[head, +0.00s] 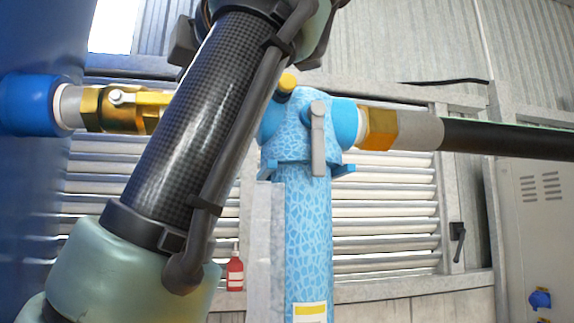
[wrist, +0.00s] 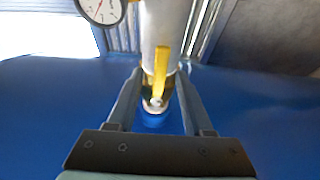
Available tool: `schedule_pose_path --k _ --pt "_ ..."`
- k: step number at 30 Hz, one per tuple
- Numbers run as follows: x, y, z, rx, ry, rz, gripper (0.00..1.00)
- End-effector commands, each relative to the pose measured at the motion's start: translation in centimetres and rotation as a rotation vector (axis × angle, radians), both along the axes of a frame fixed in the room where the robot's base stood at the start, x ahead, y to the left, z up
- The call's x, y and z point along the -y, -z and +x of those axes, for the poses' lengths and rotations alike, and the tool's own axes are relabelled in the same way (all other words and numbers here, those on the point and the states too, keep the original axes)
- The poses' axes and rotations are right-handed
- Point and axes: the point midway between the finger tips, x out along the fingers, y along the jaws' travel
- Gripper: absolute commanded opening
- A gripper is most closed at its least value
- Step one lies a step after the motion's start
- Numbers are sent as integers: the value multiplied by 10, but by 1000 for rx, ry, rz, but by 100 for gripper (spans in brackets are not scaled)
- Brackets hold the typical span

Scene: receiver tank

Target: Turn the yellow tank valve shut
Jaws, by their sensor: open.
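The yellow tank valve handle (wrist: 161,70) shows in the wrist view as an upright lever in front of a pale pipe. Its brass body (wrist: 157,103) sits just below, close to the blue tank. My gripper (wrist: 158,82) is open, with one finger on each side of the lever and visible gaps between. I cannot tell how far the lever lies beyond the fingertips. In the head view a brass valve body (head: 137,107) shows beside the blue tank (head: 30,220), partly hidden by my arm. My gripper is not visible in the head view.
A pressure gauge (wrist: 102,8) is at the wrist view's upper left, by the pale pipe (wrist: 166,25). In the head view a blue patterned filter column (head: 307,235) stands right of my arm, joined to a black hose (head: 505,138).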

Motion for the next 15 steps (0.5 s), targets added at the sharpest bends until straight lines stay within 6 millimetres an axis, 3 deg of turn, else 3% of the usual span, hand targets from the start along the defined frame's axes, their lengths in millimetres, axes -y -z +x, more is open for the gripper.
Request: schedule_pose_path --k 11,15 --pt "-5 1 6 0 1 -1 51" --pt "-5 1 6 1 1 -1 30"
